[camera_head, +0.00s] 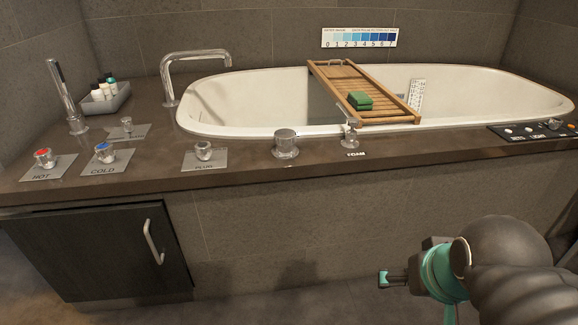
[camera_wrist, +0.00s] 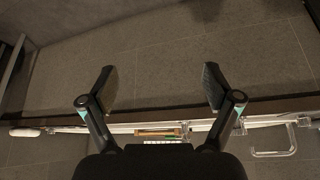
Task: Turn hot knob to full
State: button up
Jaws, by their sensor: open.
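The hot knob (camera_head: 44,156) is a chrome knob with a red top, on a plate marked HOT at the far left of the tub's dark ledge in the head view. The cold knob (camera_head: 104,152), with a blue top, stands just right of it. My gripper (camera_head: 384,280) is at the lower right, in front of the tub's panel and far from the hot knob. In the wrist view its two fingers (camera_wrist: 158,88) are spread apart with nothing between them. The hot knob cannot be made out in the wrist view.
The bathtub (camera_head: 212,125) holds a wooden tray (camera_head: 325,75) with a green cloth (camera_head: 360,99). A plug knob (camera_head: 203,150), a round chrome knob (camera_head: 286,143), a spout (camera_head: 169,75) and a bottle tray (camera_head: 107,103) are on the ledge. A cabinet door handle (camera_head: 153,242) sticks out below.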

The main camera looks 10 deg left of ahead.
aim_at(45, 157)
jog(key=u, duration=2.35)
jog(key=i, duration=1.35)
jog(key=z, duration=0.6)
